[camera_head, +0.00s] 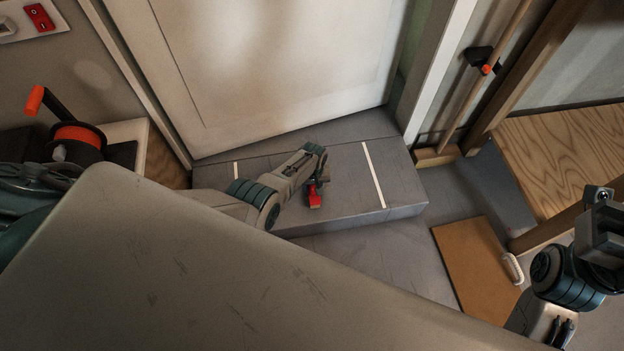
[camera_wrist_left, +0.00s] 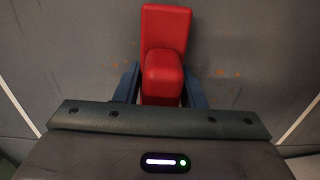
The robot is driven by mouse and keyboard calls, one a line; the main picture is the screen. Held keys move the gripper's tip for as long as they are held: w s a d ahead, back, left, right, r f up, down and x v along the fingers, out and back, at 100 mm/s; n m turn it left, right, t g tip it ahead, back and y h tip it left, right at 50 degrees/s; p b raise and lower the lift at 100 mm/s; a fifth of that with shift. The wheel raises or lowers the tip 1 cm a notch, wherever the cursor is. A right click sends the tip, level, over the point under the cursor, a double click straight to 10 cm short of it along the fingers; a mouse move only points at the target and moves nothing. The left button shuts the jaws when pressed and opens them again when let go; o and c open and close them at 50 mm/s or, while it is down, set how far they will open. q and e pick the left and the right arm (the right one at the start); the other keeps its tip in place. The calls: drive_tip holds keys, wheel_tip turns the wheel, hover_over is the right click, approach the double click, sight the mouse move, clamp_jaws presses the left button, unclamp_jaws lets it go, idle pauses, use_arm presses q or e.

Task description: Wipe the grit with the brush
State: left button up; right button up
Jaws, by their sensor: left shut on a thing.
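The brush (camera_wrist_left: 163,68) is red, with a block-shaped handle. My left gripper (camera_wrist_left: 160,88) is shut on it, a blue finger on each side. In the head view the red brush (camera_head: 315,198) is at the tip of my left gripper (camera_head: 318,178), over the grey step between two white lines. Whether the brush touches the step is hard to tell. The grit (camera_wrist_left: 222,72) shows in the left wrist view as small orange-brown specks on the grey surface, mostly right of the brush, with a few to its left. My right gripper (camera_head: 604,228) is at the right edge; its fingers are not clear.
The grey step (camera_head: 345,163) lies in front of a pale door panel (camera_head: 270,65). An orange-and-black reel (camera_head: 78,140) stands at the left. A brown board (camera_head: 475,265) lies on the floor at right, near a wooden broom (camera_head: 500,40) and plywood sheet (camera_head: 565,150).

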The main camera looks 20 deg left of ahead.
sight(310, 195)
use_arm(q)
drive_tip(key=shift+s+d+r+p, duration=0.1)
drive_tip(key=shift+s+d+p, duration=0.4)
drive_tip(key=shift+s+p, duration=0.15)
drive_tip(key=shift+s+d+p, duration=0.3)
drive_tip(key=shift+s+d, duration=0.1)
drive_tip(key=shift+s, duration=0.3)
drive_tip(key=shift+s+a+p, duration=0.45)
drive_tip(key=shift+a, duration=0.25)
drive_tip(key=shift+w+a+f+b, duration=0.25)
drive_tip(key=shift+w+a+b, duration=0.3)
drive_tip(key=shift+w+b, duration=0.3)
drive_tip(key=shift+w+a+r+b, duration=0.1)
drive_tip(key=shift+w+a+b, duration=0.35)
drive_tip(key=shift+w, duration=0.25)
drive_tip(key=shift+w+a+b, duration=0.45)
drive_tip(key=shift+w+b, duration=0.05)
drive_tip(key=shift+w, duration=0.2)
drive_tip(key=shift+w+a+r+b, duration=0.1)
drive_tip(key=shift+w+a+b, duration=0.35)
drive_tip(key=shift+w, duration=0.25)
drive_tip(key=shift+w+a+f+b, duration=0.15)
drive_tip(key=shift+w+a+b, duration=0.2)
drive_tip(key=shift+w+b, duration=0.2)
drive_tip(key=shift+w+a+f+b, duration=0.15)
drive_tip(key=shift+w+a+b, duration=0.25)
drive_tip(key=shift+b, duration=0.25)
drive_tip(key=shift+w+a+r+b, duration=0.2)
drive_tip(key=shift+w+b, duration=0.1)
drive_tip(key=shift+w, duration=0.15)
